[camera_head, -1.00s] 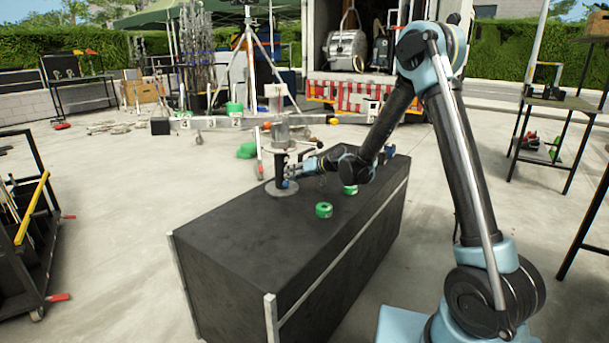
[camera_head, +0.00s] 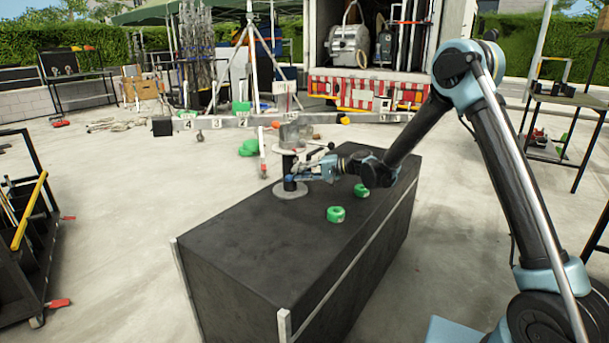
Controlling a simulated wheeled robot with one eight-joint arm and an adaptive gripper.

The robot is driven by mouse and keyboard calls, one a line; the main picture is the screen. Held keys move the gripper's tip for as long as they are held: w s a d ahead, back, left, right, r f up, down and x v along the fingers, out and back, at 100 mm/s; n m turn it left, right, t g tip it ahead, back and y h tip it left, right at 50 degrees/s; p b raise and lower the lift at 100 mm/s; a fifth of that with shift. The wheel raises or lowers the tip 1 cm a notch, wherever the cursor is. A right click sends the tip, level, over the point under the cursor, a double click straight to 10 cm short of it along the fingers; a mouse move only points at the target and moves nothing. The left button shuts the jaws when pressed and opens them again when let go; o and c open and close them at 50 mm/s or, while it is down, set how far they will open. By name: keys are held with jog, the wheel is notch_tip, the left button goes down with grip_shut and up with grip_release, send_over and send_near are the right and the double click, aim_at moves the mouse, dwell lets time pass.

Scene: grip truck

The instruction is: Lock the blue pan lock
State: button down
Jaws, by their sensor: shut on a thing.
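A small pan head (camera_head: 288,163), a dark upright post on a round grey base (camera_head: 291,194), stands on the far part of the black case's top. A small blue part (camera_head: 290,178), apparently the pan lock, shows low on the post. My gripper (camera_head: 300,177) reaches in from the right at the post's lower part, beside the blue part. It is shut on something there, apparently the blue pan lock. The fingertips are too small and too much overlapped to show the exact grip. A dark handle (camera_head: 320,150) sticks out to the right above my gripper.
Two green tape rolls lie on the black case (camera_head: 240,240), one nearer (camera_head: 336,214) and one near my wrist (camera_head: 361,190). A cart (camera_head: 30,230) stands at left and shelves (camera_head: 560,100) at right. The case's near top is clear.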

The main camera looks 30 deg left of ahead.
jog(key=shift+w+d+r+m, duration=0.15)
jog(key=shift+w+m, duration=0.3)
jog(key=shift+m, duration=0.35)
jog(key=shift+g+y, duration=0.3)
jog(key=c, duration=1.7)
grip_release()
jog(key=shift+s, duration=0.15)
jog(key=v, duration=1.2)
